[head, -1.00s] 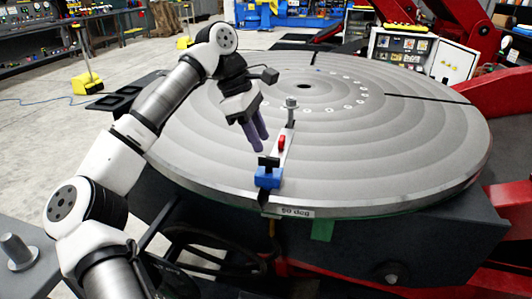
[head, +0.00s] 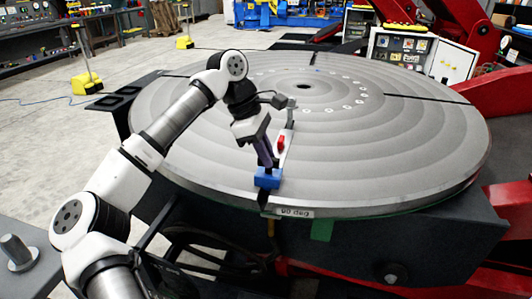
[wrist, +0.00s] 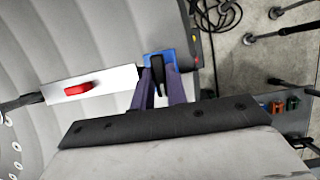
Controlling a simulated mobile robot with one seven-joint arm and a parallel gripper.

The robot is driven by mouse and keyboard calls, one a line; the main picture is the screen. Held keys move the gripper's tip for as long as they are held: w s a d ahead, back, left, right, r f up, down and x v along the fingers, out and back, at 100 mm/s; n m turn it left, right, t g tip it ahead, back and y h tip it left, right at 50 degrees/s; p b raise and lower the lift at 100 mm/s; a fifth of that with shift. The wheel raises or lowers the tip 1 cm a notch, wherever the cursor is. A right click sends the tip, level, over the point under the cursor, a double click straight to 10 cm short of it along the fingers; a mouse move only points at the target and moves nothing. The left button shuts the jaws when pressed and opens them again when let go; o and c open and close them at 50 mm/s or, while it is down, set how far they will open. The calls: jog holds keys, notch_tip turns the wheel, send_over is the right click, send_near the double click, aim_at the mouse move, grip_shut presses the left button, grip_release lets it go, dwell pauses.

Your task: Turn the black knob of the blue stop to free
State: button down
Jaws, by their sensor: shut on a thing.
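The blue stop (head: 267,179) sits at the near rim of the round grey table, at the near end of a pale bar. In the wrist view the blue stop (wrist: 153,56) shows behind the fingertips, with its black knob (wrist: 158,68) standing between them. My gripper (wrist: 159,85) is shut on the black knob, one purple finger on each side. In the head view my gripper (head: 268,163) reaches down to the blue stop, and the fingers hide the knob.
A red piece (head: 281,143) lies on the pale bar (wrist: 108,82) close to my fingers. The wide ringed table (head: 400,150) is mostly clear. Red machine arms and a control cabinet (head: 398,48) stand at the back right.

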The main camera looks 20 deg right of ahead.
dwell(0.3)
jog(key=n+b, duration=0.1)
jog(key=n, duration=0.1)
jog(key=n+t+b, duration=0.1)
jog(key=n+b, duration=0.1)
jog(key=shift+s+a+f+n+t+h, duration=0.1)
jog(key=shift+a+f+n+t+h, duration=0.05)
jog(key=shift+n+t+h, duration=0.2)
jog(key=n+t+b, duration=0.1)
jog(key=n, duration=0.1)
jog(key=n+b, duration=0.1)
jog(key=n, duration=0.1)
jog(key=shift+s+n+t+b, duration=0.15)
jog(key=shift+n+t+b, duration=0.1)
jog(key=shift+t+b, duration=0.1)
jog(key=n+b, duration=0.1)
jog(key=n, duration=0.1)
jog(key=n+t+b, duration=0.1)
jog(key=n, duration=0.1)
jog(key=shift+s+n+t, duration=0.1)
jog(key=shift+n+t, duration=0.2)
jog(key=n+y+b, duration=0.1)
jog(key=n, duration=0.1)
jog(key=n+t+b, duration=0.1)
jog(key=n, duration=0.1)
jog(key=shift+d+y+b, duration=0.2)
jog(key=shift+y+b, duration=0.1)
jog(key=shift+y, duration=0.05)
jog(key=shift+s+r, duration=0.1)
jog(key=shift+r, duration=0.1)
